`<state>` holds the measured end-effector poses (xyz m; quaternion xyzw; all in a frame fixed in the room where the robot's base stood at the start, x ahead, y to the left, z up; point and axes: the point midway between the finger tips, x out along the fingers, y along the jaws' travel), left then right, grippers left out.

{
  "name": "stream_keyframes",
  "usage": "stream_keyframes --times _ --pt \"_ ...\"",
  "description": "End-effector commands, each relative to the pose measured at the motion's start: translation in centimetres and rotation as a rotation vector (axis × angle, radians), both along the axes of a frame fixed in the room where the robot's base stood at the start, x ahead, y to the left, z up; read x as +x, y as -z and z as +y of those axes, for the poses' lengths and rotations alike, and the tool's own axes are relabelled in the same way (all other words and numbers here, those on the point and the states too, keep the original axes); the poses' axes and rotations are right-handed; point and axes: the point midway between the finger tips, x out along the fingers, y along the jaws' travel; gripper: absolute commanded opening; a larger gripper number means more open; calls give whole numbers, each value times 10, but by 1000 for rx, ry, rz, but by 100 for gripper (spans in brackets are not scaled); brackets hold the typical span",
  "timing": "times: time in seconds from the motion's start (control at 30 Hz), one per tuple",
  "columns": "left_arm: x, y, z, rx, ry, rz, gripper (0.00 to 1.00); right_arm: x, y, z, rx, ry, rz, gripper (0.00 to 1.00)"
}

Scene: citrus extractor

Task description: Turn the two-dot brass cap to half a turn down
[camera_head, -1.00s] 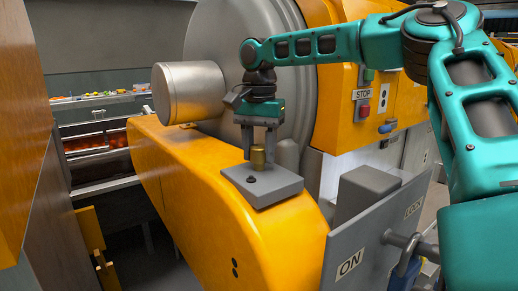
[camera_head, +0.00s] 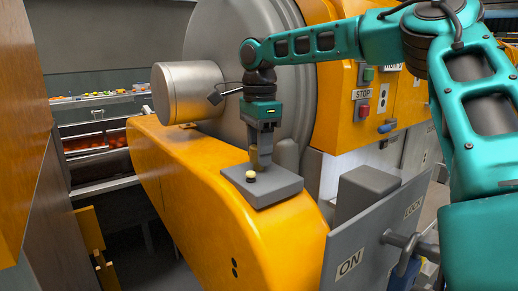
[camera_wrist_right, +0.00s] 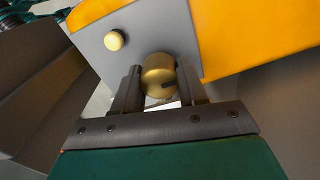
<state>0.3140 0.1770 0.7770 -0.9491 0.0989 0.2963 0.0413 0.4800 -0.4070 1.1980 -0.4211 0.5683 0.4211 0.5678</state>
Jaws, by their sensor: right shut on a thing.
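The brass cap (camera_wrist_right: 157,72) is a short, round-topped cylinder on a grey plate (camera_head: 283,188). My right gripper (camera_head: 261,152) points down over the plate and is shut on the cap, with one finger on each side in the right wrist view. A dark mark shows on the cap near its lower right there. In the head view the fingers, seen nearly edge-on, hide much of the cap. My left gripper is not in view.
A small pale-yellow button (camera_head: 250,176) sits on the plate beside the cap. A steel cylinder (camera_head: 190,92) and a large grey disc stand close behind. A grey ON/LOCK panel (camera_head: 352,262) stands at the lower right, and a STOP control panel (camera_head: 372,100) behind it.

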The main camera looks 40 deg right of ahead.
Motion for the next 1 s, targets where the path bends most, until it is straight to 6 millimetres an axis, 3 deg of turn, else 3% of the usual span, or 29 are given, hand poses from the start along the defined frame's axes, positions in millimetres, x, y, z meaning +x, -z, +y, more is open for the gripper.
stream_keyframes --times 0.6,0.63,0.87,1.0 --pt "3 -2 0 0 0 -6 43 1 -3 -1 -4 43 -8 11" --pt "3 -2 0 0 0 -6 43 1 -3 -1 -4 43 -8 44" --pt "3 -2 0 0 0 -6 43 1 -1 -1 -2 41 -4 66" --pt "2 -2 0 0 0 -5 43 0 -1 0 -1 41 -2 67"
